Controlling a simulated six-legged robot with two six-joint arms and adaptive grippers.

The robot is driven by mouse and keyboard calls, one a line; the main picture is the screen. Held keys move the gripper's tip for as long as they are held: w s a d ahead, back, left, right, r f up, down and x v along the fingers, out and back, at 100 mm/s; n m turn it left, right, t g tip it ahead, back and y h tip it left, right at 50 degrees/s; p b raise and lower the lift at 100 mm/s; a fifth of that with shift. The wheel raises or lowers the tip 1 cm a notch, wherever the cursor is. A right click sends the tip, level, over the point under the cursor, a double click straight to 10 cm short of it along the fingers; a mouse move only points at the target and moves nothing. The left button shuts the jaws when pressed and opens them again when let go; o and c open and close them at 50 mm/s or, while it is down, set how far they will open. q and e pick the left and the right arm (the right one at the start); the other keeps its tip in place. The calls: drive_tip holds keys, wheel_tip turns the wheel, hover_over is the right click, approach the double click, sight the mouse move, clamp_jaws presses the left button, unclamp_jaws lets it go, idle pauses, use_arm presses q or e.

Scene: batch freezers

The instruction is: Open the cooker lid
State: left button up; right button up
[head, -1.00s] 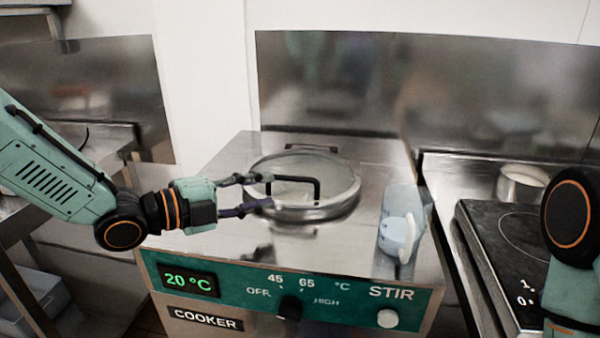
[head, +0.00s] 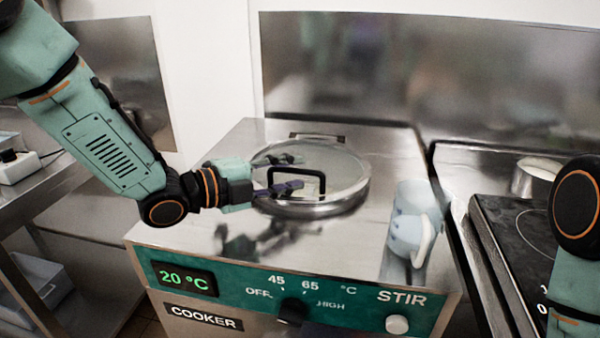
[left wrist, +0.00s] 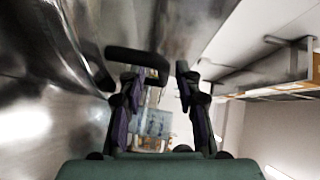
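The cooker (head: 220,228) is a steel box with a teal front panel. Its round glass lid (head: 345,185) with a metal rim lies down on the top. A black bar handle (head: 312,173) stands on the lid. My left gripper (head: 295,172) comes in from the left at the handle. Its two dark fingers are apart, one behind and one in front, overlapping the handle in the picture. In the left wrist view the fingers (left wrist: 162,92) are apart and the handle (left wrist: 137,59) crosses near the left fingertip; contact cannot be told. My right gripper is not in view.
A pale blue-white jug (head: 412,225) stands on the cooker top to the right of the lid. A dark hot plate (head: 510,235) and a metal pot (head: 537,178) are further right. A steel wall panel (head: 350,70) rises behind. A steel shelf (head: 60,190) is at the left.

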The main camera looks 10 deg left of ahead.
use_arm(q)
drive_tip(key=shift+w+d, duration=0.25)
drive_tip(key=shift+d, duration=0.2)
drive_tip(key=shift+s+d+r, duration=0.25)
drive_tip(key=shift+r, duration=0.05)
drive_tip(key=shift+w+d+f, duration=0.2)
drive_tip(key=shift+w+f, duration=0.2)
drive_tip(key=shift+w, duration=0.35)
drive_tip(key=shift+s+a+r, duration=0.1)
drive_tip(key=shift+s+r, duration=0.2)
drive_tip(key=shift+s, duration=0.2)
drive_tip(key=c, duration=0.4)
drive_tip(key=shift+c, duration=0.6)
drive_tip(key=shift+w+f, duration=0.1)
drive_tip(key=shift+w, duration=0.1)
clamp_jaws()
